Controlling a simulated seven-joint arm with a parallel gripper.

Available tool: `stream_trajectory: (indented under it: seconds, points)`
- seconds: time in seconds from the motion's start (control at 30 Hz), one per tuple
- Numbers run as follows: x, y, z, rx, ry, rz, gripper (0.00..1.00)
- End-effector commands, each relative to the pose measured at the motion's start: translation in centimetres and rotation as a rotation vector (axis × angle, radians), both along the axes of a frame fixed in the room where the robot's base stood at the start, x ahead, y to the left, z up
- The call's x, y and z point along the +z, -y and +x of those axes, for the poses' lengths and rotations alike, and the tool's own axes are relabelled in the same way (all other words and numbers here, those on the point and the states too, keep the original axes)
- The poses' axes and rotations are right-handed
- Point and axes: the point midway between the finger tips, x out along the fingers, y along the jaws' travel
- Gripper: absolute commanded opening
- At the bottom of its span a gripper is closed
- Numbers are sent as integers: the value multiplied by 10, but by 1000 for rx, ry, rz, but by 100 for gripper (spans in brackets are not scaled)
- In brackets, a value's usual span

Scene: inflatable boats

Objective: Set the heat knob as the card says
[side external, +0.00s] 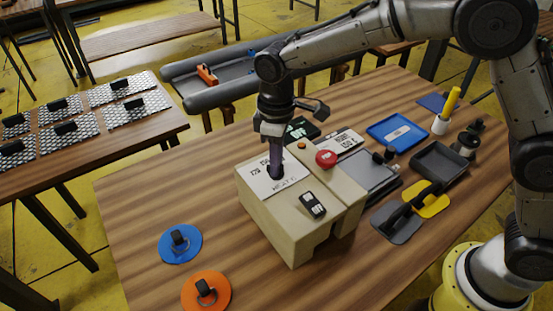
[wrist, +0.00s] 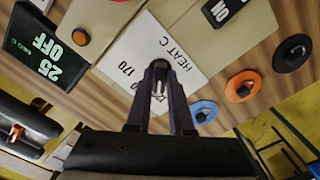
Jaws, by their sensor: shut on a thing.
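The cream heater box (side external: 305,240) stands on the wooden table. Its white dial plate (side external: 262,186) is marked HEAT C, and 170 is legible on it in the wrist view (wrist: 180,45). My gripper (side external: 275,168) points down over the plate, shut on the dark heat knob (side external: 276,174). In the wrist view my gripper (wrist: 160,92) hides much of the knob (wrist: 160,68), and its pointer setting cannot be read. A white card (side external: 342,143) behind the box appears to read 150 C. A dark display (wrist: 45,52) reads 25 OFF in green.
The box top also has a rocker switch (side external: 312,204), a red button (side external: 326,158) and an orange lamp (side external: 302,146). Blue (side external: 180,243) and orange (side external: 206,291) ringed discs lie at front left. Trays and tools crowd the right.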

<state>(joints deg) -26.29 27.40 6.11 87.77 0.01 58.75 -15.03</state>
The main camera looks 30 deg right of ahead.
Motion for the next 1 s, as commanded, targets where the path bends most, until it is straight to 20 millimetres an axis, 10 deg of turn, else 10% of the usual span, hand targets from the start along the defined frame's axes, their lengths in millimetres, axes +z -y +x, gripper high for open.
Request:
stream_trajectory:
  seconds: [1.0]
  points:
    - [1,0,0,-684,2,1,0]
